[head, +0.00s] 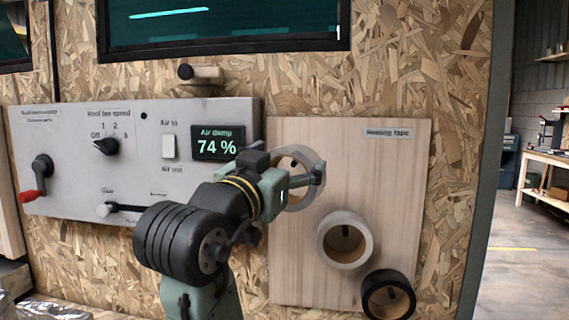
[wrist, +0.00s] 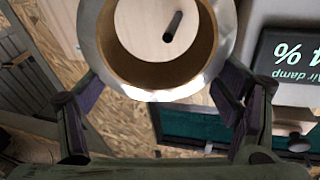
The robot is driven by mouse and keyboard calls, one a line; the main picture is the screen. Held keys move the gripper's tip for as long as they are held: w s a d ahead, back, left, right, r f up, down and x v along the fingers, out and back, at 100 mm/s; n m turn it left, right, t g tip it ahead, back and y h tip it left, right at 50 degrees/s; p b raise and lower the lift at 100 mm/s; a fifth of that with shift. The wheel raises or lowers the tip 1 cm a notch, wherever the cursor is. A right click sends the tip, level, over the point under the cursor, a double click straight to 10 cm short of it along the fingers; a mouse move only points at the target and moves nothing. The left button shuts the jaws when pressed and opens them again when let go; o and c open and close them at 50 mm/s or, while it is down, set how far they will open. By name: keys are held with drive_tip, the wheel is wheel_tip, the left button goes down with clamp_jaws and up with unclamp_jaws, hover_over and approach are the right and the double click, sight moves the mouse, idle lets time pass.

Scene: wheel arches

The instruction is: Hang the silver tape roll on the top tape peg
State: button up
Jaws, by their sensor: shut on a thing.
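My gripper (head: 297,180) is shut on the silver tape roll (head: 306,203), at the upper left of the wooden tape board (head: 390,180). In the wrist view the roll (wrist: 165,95) sits between my two fingers, its silver outer face and tan core showing. The dark top tape peg (wrist: 172,26) shows through the roll's hole. I cannot tell whether the peg tip is inside the roll or still behind it. Part of the roll is hidden by my gripper in the head view.
A pale grey roll (head: 345,262) hangs on a middle peg and a black roll (head: 388,312) on a lower one. A control panel (head: 65,135) with a display (head: 217,143) is at the left. The board's upper right is clear below its label (head: 388,133).

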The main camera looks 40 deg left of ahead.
sight(292, 163)
drive_tip(key=shift+w+a+f, duration=0.1)
drive_tip(key=shift+w+a, duration=0.45)
drive_tip(key=shift+w, duration=0.35)
drive_tip(key=shift+w+a+f, duration=0.1)
drive_tip(key=shift+w+a, duration=0.4)
drive_tip(key=shift+w, duration=0.35)
drive_tip(key=shift+w+a, duration=0.55)
drive_tip(key=shift+w, duration=0.35)
drive_tip(key=shift+w+a+f, duration=0.4)
drive_tip(key=shift+w+f, duration=0.15)
drive_tip(key=o, duration=1.3)
drive_tip(key=shift+o, duration=0.2)
drive_tip(key=v, duration=1.2)
